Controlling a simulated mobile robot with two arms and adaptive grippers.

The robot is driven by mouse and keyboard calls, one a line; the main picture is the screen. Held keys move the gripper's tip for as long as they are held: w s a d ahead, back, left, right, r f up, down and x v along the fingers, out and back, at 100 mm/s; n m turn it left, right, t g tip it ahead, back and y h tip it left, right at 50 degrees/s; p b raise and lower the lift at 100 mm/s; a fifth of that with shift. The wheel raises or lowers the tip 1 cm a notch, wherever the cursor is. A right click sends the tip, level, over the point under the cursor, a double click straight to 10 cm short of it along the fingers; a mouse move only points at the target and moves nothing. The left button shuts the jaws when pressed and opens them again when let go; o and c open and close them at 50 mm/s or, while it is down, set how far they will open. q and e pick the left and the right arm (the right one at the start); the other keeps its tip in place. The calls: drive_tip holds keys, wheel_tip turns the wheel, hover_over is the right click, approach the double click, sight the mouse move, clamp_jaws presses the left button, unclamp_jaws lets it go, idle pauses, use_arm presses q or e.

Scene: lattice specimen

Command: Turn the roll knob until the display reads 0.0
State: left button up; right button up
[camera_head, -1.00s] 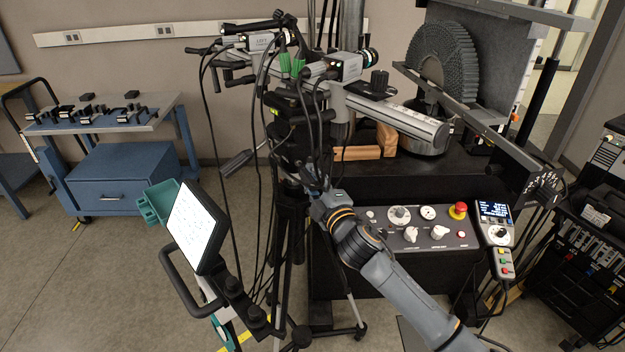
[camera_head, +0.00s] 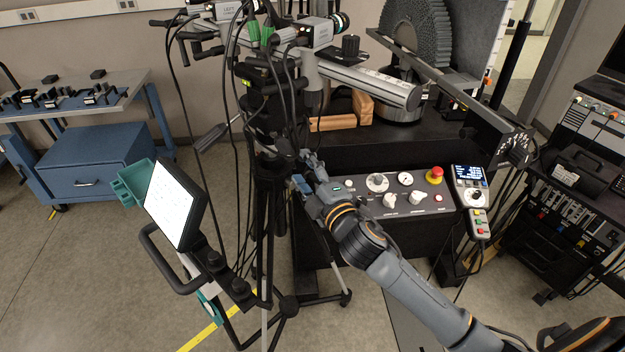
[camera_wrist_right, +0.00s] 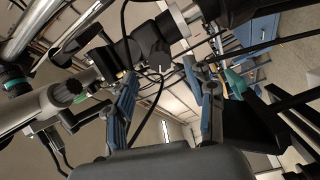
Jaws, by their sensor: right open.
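My right gripper (camera_head: 303,172) is open in front of the black tripod head that carries the camera rig. In the right wrist view its two blue-padded fingers (camera_wrist_right: 160,82) are apart. A black knob (camera_wrist_right: 160,53) with a white mark shows just beyond and between the fingertips, apparently not held. I cannot tell for sure that it is the roll knob. A small yellow-green patch (camera_head: 246,83) on the tripod head may be the display; no reading is legible. A handheld pendant screen (camera_head: 470,176) shows lit text too small to read. My left gripper is not in view.
Dark cables (camera_wrist_right: 148,118) hang around the tripod head and close to the fingers. A control panel (camera_head: 400,207) with several knobs is behind my right arm. A tilted white screen (camera_head: 172,206) stands at left.

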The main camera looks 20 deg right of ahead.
drive_tip(key=shift+s+d, duration=0.2)
drive_tip(key=shift+s, duration=1.8)
drive_tip(key=shift+f, duration=0.1)
